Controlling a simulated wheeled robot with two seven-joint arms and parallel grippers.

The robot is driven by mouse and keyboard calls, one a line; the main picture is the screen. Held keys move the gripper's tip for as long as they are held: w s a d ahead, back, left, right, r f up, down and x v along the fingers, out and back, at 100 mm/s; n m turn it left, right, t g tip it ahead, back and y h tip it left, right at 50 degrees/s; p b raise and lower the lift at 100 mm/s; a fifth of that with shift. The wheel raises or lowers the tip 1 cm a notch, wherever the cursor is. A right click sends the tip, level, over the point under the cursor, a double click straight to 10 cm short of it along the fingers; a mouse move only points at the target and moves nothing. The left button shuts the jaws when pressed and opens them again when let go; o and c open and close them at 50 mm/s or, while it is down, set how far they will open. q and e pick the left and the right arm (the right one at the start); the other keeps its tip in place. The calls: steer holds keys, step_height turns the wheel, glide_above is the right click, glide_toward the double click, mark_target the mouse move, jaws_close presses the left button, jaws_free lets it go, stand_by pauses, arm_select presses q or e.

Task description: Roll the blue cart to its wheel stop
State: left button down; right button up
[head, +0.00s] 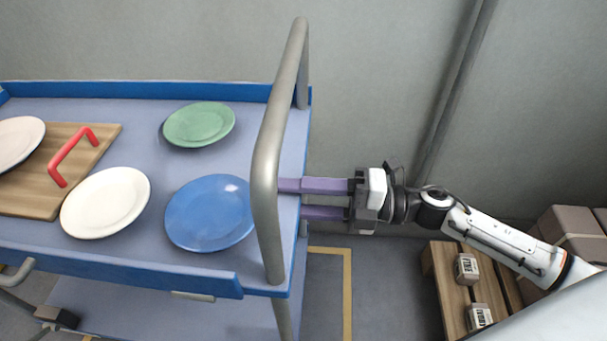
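The blue cart (120,262) fills the left of the head view, with a blue-rimmed top shelf and a lower shelf (150,310). Its grey tubular handle (268,165) rises at the right end. My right gripper (290,199) comes in from the right at the handle. Its two purple fingers are apart with a gap between them. The handle bar hides the end of the upper finger, so I cannot tell whether they touch it. My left gripper is not in view. I cannot make out a wheel stop.
A blue plate (210,214), a white plate (105,203), a green plate (199,125) and a wooden board (95,150) with a red handle lie on the cart. Yellow floor lines (347,290) show right of it. A pallet (448,285) with boxes stands at right; a wall is behind.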

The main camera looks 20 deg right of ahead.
steer(key=shift+a, duration=0.1)
jaws_close()
stand_by(1.4)
